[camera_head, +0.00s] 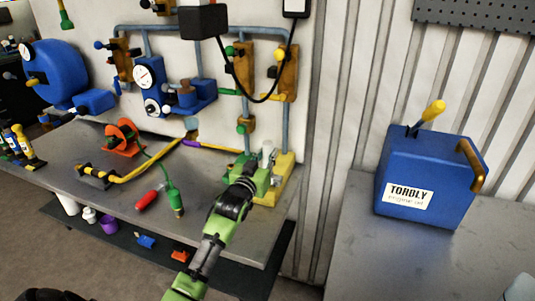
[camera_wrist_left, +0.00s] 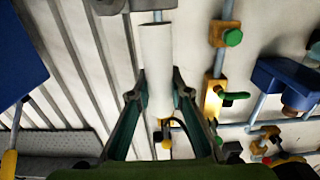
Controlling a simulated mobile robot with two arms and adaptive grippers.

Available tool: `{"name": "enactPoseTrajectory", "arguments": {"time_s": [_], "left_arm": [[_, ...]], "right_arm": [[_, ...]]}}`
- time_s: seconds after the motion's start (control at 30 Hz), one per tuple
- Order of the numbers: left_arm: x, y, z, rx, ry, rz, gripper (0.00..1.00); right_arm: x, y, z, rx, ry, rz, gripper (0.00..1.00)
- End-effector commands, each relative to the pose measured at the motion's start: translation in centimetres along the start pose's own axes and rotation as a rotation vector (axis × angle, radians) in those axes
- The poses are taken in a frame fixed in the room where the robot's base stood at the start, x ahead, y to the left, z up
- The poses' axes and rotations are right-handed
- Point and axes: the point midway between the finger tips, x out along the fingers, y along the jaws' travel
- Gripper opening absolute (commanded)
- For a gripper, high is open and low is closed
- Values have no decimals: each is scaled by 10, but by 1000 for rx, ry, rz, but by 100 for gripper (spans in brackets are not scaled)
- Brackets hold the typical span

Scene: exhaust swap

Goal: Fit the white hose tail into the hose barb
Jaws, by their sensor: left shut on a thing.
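My left gripper (camera_head: 264,166) is at the right end of the workbench, in front of a yellow block. In the left wrist view, its two dark fingers (camera_wrist_left: 158,92) are shut on the white hose tail (camera_wrist_left: 155,48), a plain white cylinder. Its white top (camera_head: 267,150) shows small above the gripper in the head view. A thin grey rod (camera_wrist_left: 158,15) shows past the hose tail's far end; I cannot tell whether they touch. I cannot make out the hose barb for certain. My right gripper is not in view.
Grey pipes with orange valve blocks (camera_head: 289,72) line the wall behind. A yellow hose (camera_head: 150,163), an orange reel (camera_head: 122,138), a green bottle (camera_head: 175,198) and a red-handled tool (camera_head: 148,197) lie on the workbench (camera_head: 215,215). A blue box (camera_head: 425,180) stands on the right table.

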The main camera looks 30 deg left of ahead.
Motion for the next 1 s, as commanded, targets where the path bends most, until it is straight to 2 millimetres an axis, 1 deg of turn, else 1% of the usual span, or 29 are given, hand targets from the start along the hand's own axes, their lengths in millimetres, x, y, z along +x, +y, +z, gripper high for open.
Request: {"name": "enactPoseTrajectory", "arguments": {"time_s": [0.33, 1.0], "left_arm": [[0, 0, 1, 0, 1, 0, 0], [0, 0, 18, 0, 1, 0, 0]], "right_arm": [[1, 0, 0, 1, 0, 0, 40], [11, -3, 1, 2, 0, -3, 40]]}}
